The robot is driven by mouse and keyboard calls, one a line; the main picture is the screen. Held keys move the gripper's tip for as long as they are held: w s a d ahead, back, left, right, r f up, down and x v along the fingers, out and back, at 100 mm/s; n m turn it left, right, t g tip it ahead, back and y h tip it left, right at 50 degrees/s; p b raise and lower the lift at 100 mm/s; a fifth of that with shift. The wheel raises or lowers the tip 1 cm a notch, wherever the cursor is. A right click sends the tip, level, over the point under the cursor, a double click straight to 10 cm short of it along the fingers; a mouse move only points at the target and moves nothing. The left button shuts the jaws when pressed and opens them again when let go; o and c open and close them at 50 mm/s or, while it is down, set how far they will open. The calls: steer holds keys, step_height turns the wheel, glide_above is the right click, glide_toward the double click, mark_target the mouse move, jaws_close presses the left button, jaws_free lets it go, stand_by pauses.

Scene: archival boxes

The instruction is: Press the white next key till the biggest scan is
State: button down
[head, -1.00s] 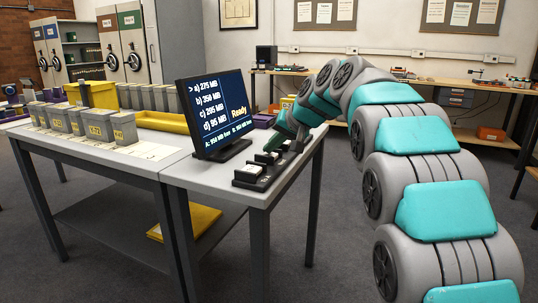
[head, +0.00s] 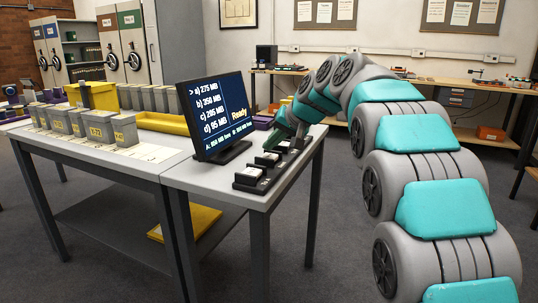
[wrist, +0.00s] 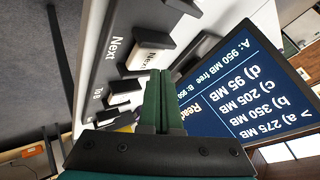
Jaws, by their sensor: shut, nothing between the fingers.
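The monitor (head: 222,112) stands on the grey table and lists a) 275 MB, b) 350 MB, c) 205 MB and d) 95 MB, with the mark ">" at a) and the word "Ready". The screen also shows upside down in the wrist view (wrist: 235,85). The white next key (wrist: 143,58) sits on a black base labelled "Next". My gripper (wrist: 160,75) has its green fingers shut and empty, with the tips close by the next key; I cannot tell whether they touch it. In the head view my gripper (head: 283,138) is over the row of keys, partly hiding it.
Another key, labelled "To B" (wrist: 122,100), is beside the next key, and the nearest key base (head: 252,180) is at the table's front. Grey boxes (head: 100,128) and a yellow tray (head: 163,123) stand on the left table. A bench with equipment runs along the back wall.

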mark_target(272, 157)
steer(key=shift+r+p, duration=1.8)
steer(key=shift+r, duration=0.75)
steer(key=shift+d, duration=0.1)
stand_by(0.8)
